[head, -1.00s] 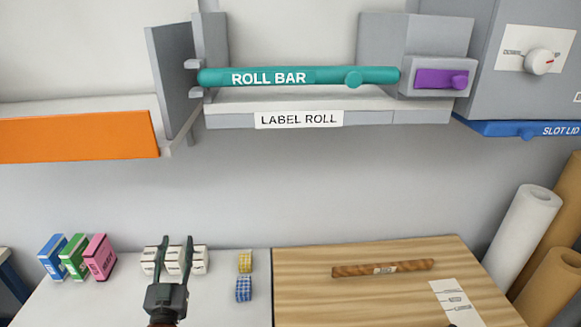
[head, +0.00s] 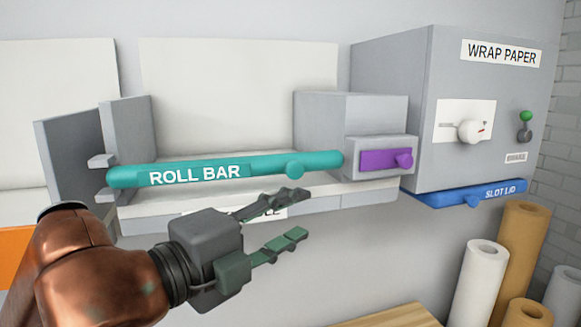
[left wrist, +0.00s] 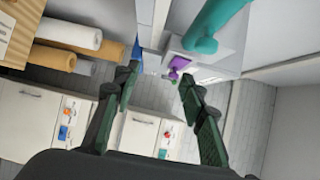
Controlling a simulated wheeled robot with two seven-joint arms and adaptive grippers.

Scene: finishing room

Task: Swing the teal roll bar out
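The label roll sign is mostly hidden behind my gripper. My right gripper is not in view.
A grey wrap paper cabinet (head: 400,110) stands to the right, with a white dial (head: 471,131), a green-topped lever (head: 525,125) and a blue slot lid (head: 470,194). Paper rolls (head: 480,280) stand below it. A wooden board (head: 395,316) shows at the bottom.

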